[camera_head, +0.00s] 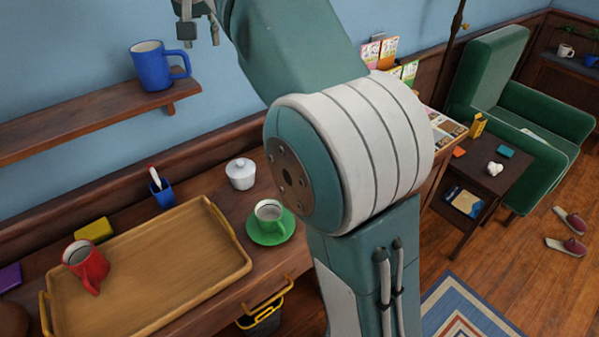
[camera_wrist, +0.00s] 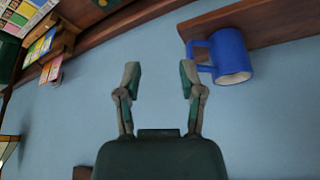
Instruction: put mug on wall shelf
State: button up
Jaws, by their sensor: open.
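A blue mug (camera_head: 153,66) stands upright on the wooden wall shelf (camera_head: 85,115), near its right end, with its handle to the right. My gripper (camera_head: 198,30) is at the top of the head view, just right of the mug and above it. In the wrist view my gripper (camera_wrist: 158,80) is open with nothing between its fingers. The blue mug (camera_wrist: 228,57) and the shelf (camera_wrist: 270,22) show there to the right of the fingers, apart from them.
A green armchair (camera_head: 500,75) and small table (camera_head: 485,175) stand right. The shelf is bare left of the blue mug.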

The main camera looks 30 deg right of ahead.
jog(key=s+d+f+n, duration=0.1)
jog(key=s+f, duration=0.6)
jog(key=s, duration=0.3)
jog(key=s+d+f+n, duration=0.1)
jog(key=s+d+f, duration=0.1)
jog(key=s+f, duration=0.5)
jog(key=s+d+f+t+y, duration=0.1)
jog(key=s+f, duration=0.6)
jog(key=s, duration=0.6)
jog(key=shift+d+n, duration=0.25)
jog(key=shift+n, duration=0.15)
